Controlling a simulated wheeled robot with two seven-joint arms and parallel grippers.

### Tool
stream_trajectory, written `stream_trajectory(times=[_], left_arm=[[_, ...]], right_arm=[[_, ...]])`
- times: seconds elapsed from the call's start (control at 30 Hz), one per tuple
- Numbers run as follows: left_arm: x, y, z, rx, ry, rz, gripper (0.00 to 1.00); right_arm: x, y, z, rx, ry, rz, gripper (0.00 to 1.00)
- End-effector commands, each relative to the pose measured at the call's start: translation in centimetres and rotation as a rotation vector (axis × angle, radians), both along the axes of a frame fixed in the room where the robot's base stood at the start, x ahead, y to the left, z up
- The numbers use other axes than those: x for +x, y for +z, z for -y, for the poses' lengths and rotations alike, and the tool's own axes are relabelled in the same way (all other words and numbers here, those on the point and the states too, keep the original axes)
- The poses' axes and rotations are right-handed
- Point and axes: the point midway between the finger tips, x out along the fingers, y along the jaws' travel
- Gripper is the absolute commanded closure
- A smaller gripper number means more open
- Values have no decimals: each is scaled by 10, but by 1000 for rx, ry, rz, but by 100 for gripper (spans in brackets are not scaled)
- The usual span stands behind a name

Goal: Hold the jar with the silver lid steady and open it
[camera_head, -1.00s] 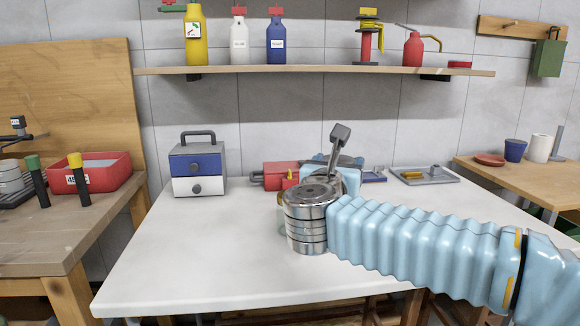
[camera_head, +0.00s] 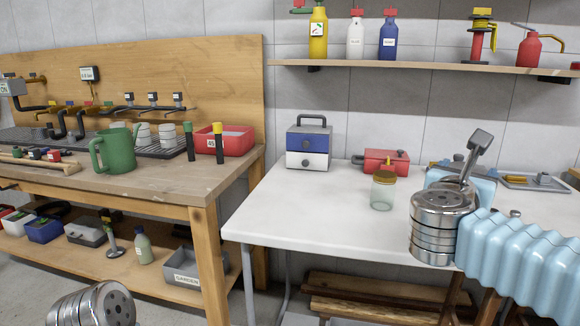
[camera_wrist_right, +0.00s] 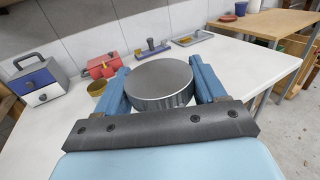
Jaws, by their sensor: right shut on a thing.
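The jar's silver lid (camera_wrist_right: 160,82) is a round grey metal disc in the right wrist view. It lies between the two blue fingers of my right gripper (camera_wrist_right: 161,76), which is shut on the jar. The jar's body is hidden below the lid. In the head view my right wrist and arm hide most of this jar over the white table (camera_head: 300,215). Of my left arm only a metal wrist part shows at the bottom left of the head view; its gripper is out of view.
A glass jar with a gold lid (camera_head: 382,190) stands left of my right wrist. A blue and white drawer box (camera_head: 309,147) and a red case (camera_head: 386,162) stand behind. The table's front left is clear. A wooden workbench (camera_head: 190,180) is at left.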

Motion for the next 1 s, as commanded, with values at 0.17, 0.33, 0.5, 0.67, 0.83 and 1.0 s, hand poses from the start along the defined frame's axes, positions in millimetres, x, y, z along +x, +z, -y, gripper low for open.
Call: stream_trajectory(times=[0.17,0.33,0.5,0.67,0.83,1.0], left_arm=[[0,0,0,0,0,1,57],[0,0,0,0,0,0,57],[0,0,0,0,0,0,57],[0,0,0,0,0,0,57],[0,0,0,0,0,0,57],[0,0,0,0,0,0,57]], right_arm=[[2,-20,-4,-3,27,-3,93],[4,-51,-10,-3,70,-4,93],[7,-93,-19,-3,131,-6,93],[11,-147,-31,-3,210,-12,93],[17,-240,-49,-2,336,-25,93],[24,-331,-68,4,466,-19,93]])
